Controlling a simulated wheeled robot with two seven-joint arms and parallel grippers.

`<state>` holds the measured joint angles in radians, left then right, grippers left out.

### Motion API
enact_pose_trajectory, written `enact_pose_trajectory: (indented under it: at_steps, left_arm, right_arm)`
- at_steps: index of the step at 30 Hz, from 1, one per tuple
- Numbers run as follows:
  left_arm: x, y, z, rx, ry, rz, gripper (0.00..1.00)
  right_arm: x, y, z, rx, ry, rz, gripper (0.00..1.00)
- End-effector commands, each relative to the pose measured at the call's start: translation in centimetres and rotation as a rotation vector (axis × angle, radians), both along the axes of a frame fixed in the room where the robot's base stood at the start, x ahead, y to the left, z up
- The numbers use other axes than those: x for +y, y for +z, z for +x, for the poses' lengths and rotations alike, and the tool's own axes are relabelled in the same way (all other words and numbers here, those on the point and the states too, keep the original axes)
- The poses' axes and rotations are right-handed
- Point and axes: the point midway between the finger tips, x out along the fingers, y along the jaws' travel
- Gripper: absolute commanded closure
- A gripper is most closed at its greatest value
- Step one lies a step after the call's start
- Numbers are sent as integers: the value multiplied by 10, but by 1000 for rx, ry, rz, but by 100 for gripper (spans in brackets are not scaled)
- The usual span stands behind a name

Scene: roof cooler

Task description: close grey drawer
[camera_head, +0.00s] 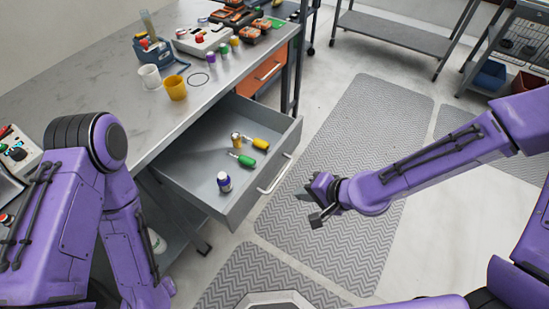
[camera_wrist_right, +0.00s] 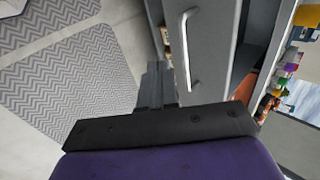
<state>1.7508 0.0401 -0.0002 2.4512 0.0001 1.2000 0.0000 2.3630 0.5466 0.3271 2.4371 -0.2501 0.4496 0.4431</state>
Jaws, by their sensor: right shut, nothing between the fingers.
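The grey drawer (camera_head: 234,207) stands pulled out from under the workbench in the head view. Its handle (camera_head: 274,174) is a pale bar on the front face. Two screwdrivers, one yellow (camera_head: 255,142) and one green (camera_head: 242,158), and two small bottles lie or stand inside. My right gripper (camera_head: 312,205) is shut and empty, in front of the drawer and to the right of its handle, apart from it. In the right wrist view the gripper (camera_wrist_right: 157,75) shows beside the drawer front, with the handle (camera_wrist_right: 189,48) to its right. My left arm is at the left; its fingers are hidden.
The workbench top (camera_head: 70,100) carries a yellow cup (camera_head: 175,88), a white cup (camera_head: 149,77) and tools. An orange drawer (camera_head: 268,69) sits beyond the grey one. Grey mats (camera_head: 370,120) cover open floor at right. A metal shelf (camera_head: 405,32) stands at the back.

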Motion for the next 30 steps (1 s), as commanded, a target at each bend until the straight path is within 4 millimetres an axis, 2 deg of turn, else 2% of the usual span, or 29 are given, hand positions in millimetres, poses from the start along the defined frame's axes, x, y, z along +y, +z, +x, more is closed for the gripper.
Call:
enact_pose_trajectory:
  at_steps: [1, 4, 9, 18, 24, 30]
  left_arm:
    - [0, 15, 0, 0, 0, 0, 40]
    - [0, 16, 0, 0, 0, 0, 40]
    - [0, 10, 0, 0, 0, 0, 40]
    - [0, 10, 0, 0, 0, 0, 40]
    - [0, 10, 0, -1, 0, -1, 40]
    - [0, 10, 0, 0, 0, 0, 40]
  right_arm:
    - [7, 33, 7, -25, 19, 35, 100]
    - [16, 51, 12, -45, 48, 64, 100]
    - [31, 32, 21, -42, 55, 64, 100]
    - [65, -7, 47, -43, 56, 63, 100]
    - [75, -18, 54, -44, 56, 64, 100]
    - [76, -18, 55, -45, 55, 64, 100]
